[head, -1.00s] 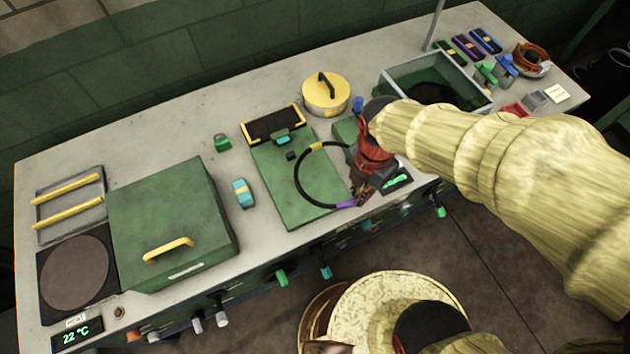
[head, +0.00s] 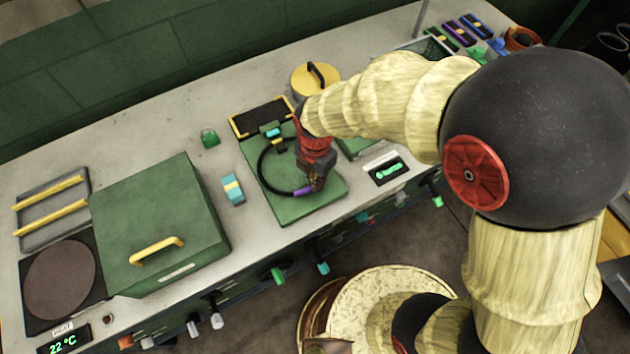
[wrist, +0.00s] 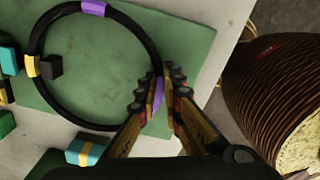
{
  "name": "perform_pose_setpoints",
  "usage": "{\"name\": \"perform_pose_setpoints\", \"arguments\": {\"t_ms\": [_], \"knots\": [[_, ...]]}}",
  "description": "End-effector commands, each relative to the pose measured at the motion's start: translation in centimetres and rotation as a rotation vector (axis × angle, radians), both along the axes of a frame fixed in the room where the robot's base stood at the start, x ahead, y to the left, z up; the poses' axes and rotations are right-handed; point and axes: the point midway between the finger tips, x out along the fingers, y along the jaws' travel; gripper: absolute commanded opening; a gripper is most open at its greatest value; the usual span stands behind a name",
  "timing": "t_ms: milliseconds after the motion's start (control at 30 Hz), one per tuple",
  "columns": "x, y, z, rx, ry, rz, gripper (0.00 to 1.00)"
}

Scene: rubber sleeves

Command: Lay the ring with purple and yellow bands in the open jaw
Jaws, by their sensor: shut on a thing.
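The ring (head: 263,176) is thin and black, with purple and yellow bands. It also shows in the wrist view (wrist: 48,106), above the green board (head: 290,211). My gripper (head: 318,184) is shut on the ring at a purple band. In the wrist view the fingers (wrist: 163,98) close on its right side. A small black block (wrist: 50,67) appears just inside the ring beside the yellow band. A teal piece (head: 271,132) stands at the board's back end, by the ring's far side. I cannot clearly make out the open jaw or whether the ring touches it.
A black tray with a yellow rim (head: 258,118) lies behind the board. A teal block with a yellow stripe (head: 233,190) stands left of it, and a green lidded box (head: 150,215) farther left. A yellow round pot (head: 314,80) stands behind my wrist.

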Motion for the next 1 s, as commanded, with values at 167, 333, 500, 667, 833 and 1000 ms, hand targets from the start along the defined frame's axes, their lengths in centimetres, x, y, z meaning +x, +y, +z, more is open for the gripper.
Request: {"name": "perform_pose_setpoints", "arguments": {"t_ms": [167, 333, 500, 667, 833, 1000], "knots": [[0.06, 0.02, -0.67, 0.001, -0.002, 0.0, 0.0], [0.05, 0.01, -0.71, 0.001, -0.002, 0.0, 0.0], [0.02, -0.01, -0.86, 0.001, -0.001, 0.0, 0.14], [0.02, -0.01, -0.85, 0.001, -0.001, 0.0, 0.23], [0.02, -0.01, -0.85, 0.001, -0.001, 0.0, 0.26], [0.02, -0.01, -0.79, 0.001, -0.002, 0.0, 0.26]]}}
